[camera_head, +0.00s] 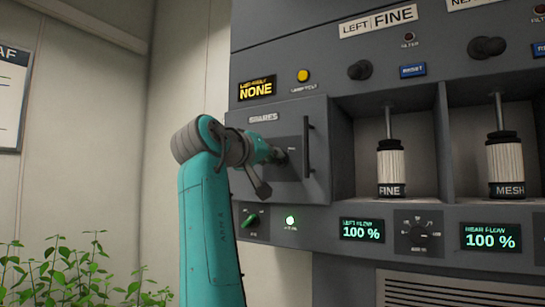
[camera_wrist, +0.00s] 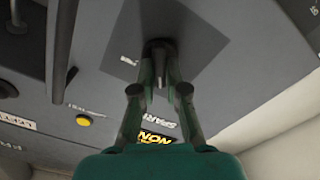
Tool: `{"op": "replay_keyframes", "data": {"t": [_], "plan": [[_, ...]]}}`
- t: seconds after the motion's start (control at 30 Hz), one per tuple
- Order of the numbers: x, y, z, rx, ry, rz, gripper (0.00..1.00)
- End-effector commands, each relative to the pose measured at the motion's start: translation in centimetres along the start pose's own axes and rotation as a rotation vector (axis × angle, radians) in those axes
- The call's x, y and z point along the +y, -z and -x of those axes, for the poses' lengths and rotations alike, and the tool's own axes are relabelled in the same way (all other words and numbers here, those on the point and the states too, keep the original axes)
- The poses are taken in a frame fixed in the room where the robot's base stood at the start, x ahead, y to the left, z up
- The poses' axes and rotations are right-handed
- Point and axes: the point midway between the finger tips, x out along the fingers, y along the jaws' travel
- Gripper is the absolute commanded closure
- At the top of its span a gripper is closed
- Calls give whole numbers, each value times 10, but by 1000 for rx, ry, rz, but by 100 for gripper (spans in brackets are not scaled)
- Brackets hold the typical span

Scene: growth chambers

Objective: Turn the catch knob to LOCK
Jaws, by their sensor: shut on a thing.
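The catch knob (camera_head: 284,157) is a small dark knob on a darker square plate on the grey SPARES door (camera_head: 316,190). My gripper (camera_head: 276,155) is at the knob and mostly covers it in the head view. In the wrist view my gripper (camera_wrist: 159,78) has its two green fingers closed on either side of the dark knob (camera_wrist: 159,46). The knob's pointing direction is hidden. The door looks closed, with a vertical black handle (camera_head: 306,147) right of the knob.
A yellow button (camera_head: 303,75) and a NONE display (camera_head: 256,90) are above. Open bays with FINE (camera_head: 391,165) and MESH (camera_head: 506,165) cartridges stand right. Plants (camera_head: 75,275) grow lower left.

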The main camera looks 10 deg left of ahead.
Motion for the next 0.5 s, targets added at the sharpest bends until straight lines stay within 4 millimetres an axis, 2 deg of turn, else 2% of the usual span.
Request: {"op": "replay_keyframes", "data": {"t": [0.2,0.5], "plan": [[-1,0,0,1,1,128,100],[-2,0,0,1,1,213,100]]}}
